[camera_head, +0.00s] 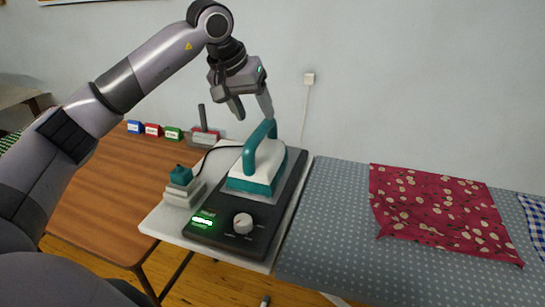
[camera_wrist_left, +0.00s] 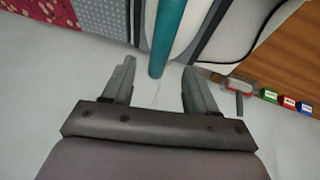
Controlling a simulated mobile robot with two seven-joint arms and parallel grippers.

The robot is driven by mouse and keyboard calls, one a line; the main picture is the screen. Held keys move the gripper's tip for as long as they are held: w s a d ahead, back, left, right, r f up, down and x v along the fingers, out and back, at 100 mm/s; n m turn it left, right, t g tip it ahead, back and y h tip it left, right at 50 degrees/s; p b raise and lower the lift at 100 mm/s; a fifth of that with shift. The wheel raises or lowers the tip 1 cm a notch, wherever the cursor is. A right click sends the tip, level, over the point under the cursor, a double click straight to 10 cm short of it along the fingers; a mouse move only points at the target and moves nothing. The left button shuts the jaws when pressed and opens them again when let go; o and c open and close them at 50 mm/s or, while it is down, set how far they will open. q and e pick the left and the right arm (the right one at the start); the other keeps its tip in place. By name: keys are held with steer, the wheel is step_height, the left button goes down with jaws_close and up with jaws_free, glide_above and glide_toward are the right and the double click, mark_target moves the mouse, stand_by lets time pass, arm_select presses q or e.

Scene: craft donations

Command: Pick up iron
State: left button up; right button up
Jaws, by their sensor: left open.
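The iron (camera_head: 257,164) is teal and white with a teal loop handle. It sits on a dark base unit (camera_head: 231,231) with a white dial and a lit green display. My left gripper (camera_head: 251,111) is open and empty, just above and behind the iron's handle. In the left wrist view the teal handle (camera_wrist_left: 168,35) stands between and beyond the open fingers of my left gripper (camera_wrist_left: 158,80), which do not close on it. My right gripper is not in view.
A red floral cloth (camera_head: 437,212) lies on the dotted grey ironing board (camera_head: 330,235) at right. A teal-topped white block (camera_head: 183,187) stands left of the base unit. Small coloured boxes (camera_head: 153,129) and a grey-handled item (camera_head: 204,135) sit on the wooden table (camera_head: 95,215).

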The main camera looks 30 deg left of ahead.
mark_target(261, 126)
arm_select(q)
steer(key=x, duration=0.7)
steer(key=shift+s+p, duration=0.2)
steer(key=shift+p, duration=0.1)
jaws_close()
steer(key=shift+r, duration=0.2)
